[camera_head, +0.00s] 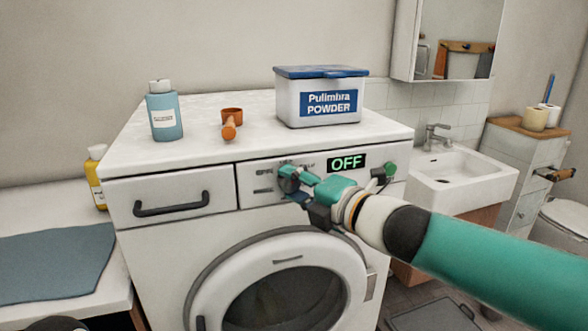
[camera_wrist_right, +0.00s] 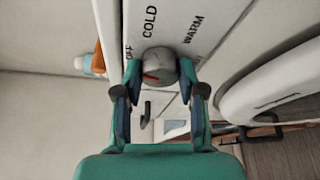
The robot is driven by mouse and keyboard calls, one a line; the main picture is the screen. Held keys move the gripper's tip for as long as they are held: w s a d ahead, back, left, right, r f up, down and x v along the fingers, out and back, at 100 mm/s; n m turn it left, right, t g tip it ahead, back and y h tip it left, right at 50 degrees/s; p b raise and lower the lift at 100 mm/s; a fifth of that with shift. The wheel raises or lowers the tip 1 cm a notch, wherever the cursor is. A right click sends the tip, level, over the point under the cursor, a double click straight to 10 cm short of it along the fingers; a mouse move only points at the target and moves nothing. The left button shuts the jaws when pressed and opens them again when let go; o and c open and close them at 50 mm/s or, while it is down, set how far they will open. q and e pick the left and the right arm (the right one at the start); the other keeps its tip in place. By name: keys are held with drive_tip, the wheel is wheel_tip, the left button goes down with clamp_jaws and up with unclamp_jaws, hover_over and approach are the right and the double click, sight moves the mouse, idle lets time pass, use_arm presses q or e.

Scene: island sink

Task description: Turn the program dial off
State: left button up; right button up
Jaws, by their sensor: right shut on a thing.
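The washing machine's program dial (camera_head: 287,179) is a round grey knob on the front panel, left of the display (camera_head: 347,162), which reads OFF in green. In the right wrist view the dial (camera_wrist_right: 158,64) shows a red mark on its lower left part, with OFF, COLD and WARM printed around it. My right gripper (camera_head: 294,184) is at the dial, its fingers (camera_wrist_right: 160,75) on both sides of the knob and shut on it. The fingers partly hide the dial in the head view. My left gripper is not in view.
A green-tipped knob (camera_head: 390,170) sits at the panel's right end. The round door (camera_head: 212,290) is below my gripper. A sink (camera_head: 462,172) is at the right.

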drive_tip(key=shift+a+f+n+g+h+p, duration=0.15)
drive_tip(key=shift+n+g+h+p, duration=0.25)
drive_tip(key=shift+n+h+p, duration=0.8)
drive_tip(key=shift+f+n+y, duration=0.1)
drive_tip(key=shift+n+y, duration=0.2)
drive_tip(key=shift+n, duration=0.2)
drive_tip(key=o, duration=1.1)
drive_tip(key=shift+o, duration=0.2)
drive_tip(key=shift+r, duration=0.2)
drive_tip(key=shift+s+d+r, duration=0.1)
drive_tip(key=shift+s+d, duration=0.05)
drive_tip(key=shift+d, duration=0.05)
drive_tip(key=v, duration=1.1)
drive_tip(key=shift+s+d, duration=0.2)
drive_tip(key=shift+s, duration=0.05)
